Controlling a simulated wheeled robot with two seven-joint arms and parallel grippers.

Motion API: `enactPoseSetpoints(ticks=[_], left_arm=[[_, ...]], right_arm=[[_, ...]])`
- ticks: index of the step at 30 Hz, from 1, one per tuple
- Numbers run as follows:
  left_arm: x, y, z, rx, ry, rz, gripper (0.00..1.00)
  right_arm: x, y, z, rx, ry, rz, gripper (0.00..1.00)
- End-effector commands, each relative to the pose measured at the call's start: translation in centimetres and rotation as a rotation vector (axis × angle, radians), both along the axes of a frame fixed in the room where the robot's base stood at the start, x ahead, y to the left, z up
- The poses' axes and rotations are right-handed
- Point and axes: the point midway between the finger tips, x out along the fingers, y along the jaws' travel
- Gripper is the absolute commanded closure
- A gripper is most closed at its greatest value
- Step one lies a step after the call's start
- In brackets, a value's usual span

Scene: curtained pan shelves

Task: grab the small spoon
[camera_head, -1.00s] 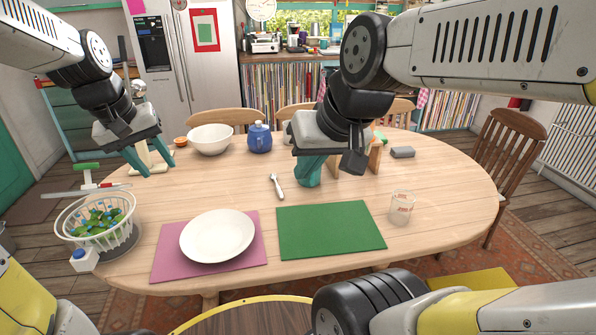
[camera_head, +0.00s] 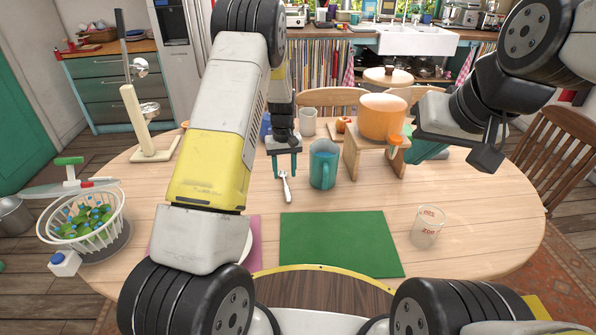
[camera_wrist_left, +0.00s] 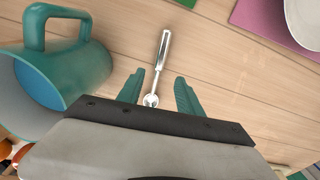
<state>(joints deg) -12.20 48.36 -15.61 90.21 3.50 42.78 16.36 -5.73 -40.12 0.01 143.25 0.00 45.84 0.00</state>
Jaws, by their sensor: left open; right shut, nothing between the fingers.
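A small silver utensil (camera_head: 286,187) lies on the wooden table, behind the green mat. My right gripper (camera_head: 430,149) is shut and empty, at the right beside the orange pot's stand.
A teal mug (camera_head: 323,165) stands close to the left gripper. An orange pot (camera_head: 383,117) sits on a wooden stand (camera_head: 371,160). A glass measuring cup (camera_head: 427,228) is at the right. A beige stand (camera_head: 136,122) with hanging metal utensils is at the left. The green mat (camera_head: 338,243) is bare.

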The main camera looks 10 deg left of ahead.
Motion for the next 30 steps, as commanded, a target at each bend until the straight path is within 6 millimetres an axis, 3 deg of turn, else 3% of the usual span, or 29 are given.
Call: enactPoseSetpoints(ticks=[13, 21, 27, 30], left_arm=[[-0.1, -0.4, -5.5, -0.001, 0.003, -0.001, 0.57], [-0.1, -0.4, -5.9, -0.001, 0.001, -0.001, 0.57], [-0.1, -0.4, -5.9, -0.001, 0.001, -0.001, 0.97], [-0.1, -0.4, -5.9, -0.001, 0.001, -0.001, 1.0]], right_arm=[[0.0, 0.0, 0.0, 0.0, 0.0, 0.0, 1.0], [0.0, 0.0, 0.0, 0.0, 0.0, 0.0, 1.0], [0.0, 0.0, 0.0, 0.0, 0.0, 0.0, 1.0], [0.0, 0.0, 0.0, 0.0, 0.0, 0.0, 1.0]])
